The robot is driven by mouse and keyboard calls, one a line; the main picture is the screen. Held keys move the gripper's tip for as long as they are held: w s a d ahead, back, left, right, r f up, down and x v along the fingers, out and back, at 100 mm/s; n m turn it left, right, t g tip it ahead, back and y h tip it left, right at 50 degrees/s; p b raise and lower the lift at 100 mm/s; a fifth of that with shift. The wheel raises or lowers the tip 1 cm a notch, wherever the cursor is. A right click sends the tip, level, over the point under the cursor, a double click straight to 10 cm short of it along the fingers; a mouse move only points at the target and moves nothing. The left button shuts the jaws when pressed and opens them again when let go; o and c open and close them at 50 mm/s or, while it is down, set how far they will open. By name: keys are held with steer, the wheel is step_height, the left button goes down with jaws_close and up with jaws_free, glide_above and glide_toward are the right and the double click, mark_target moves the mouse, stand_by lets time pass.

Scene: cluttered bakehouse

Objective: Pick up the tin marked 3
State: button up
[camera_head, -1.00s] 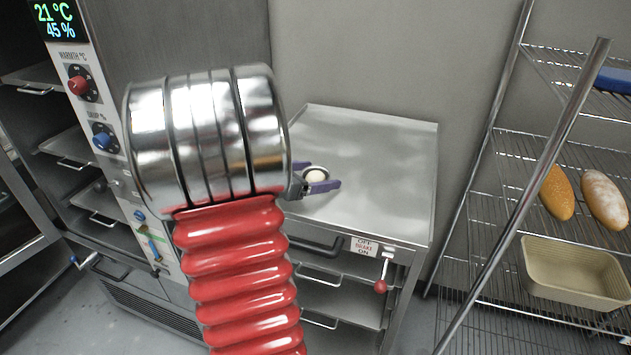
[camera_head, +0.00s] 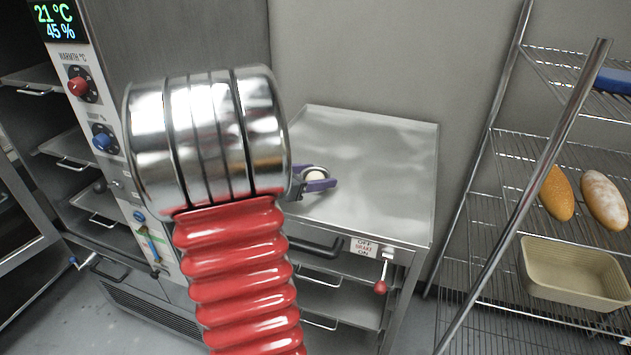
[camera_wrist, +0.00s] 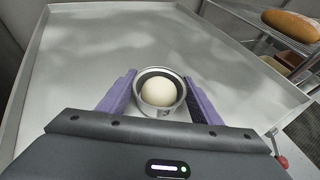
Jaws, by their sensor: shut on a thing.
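A small round metal tin (camera_wrist: 161,109) with a pale ball of dough (camera_wrist: 158,92) in it stands between the purple fingers of my gripper (camera_wrist: 160,100) in the wrist view. Both fingers are shut on the tin's sides. In the head view the dough (camera_head: 314,176) shows between the fingers of my gripper (camera_head: 318,181), over the near left part of the steel worktop (camera_head: 385,150). The tin's mark cannot be read. I cannot tell whether the tin touches the worktop.
The worktop is otherwise clear and has a raised rim. Under its front edge hangs a red-knobbed brake lever (camera_head: 380,286). A wire rack at the right holds two loaves (camera_head: 557,192) and a beige basket (camera_head: 575,272). A tall cabinet (camera_head: 170,40) stands at the left.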

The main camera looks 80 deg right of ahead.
steer(key=shift+r, duration=0.1)
step_height(320, 180, up, 10)
steer(key=shift+f, duration=0.1)
stand_by(0.4)
steer(key=shift+w, duration=0.1)
stand_by(0.4)
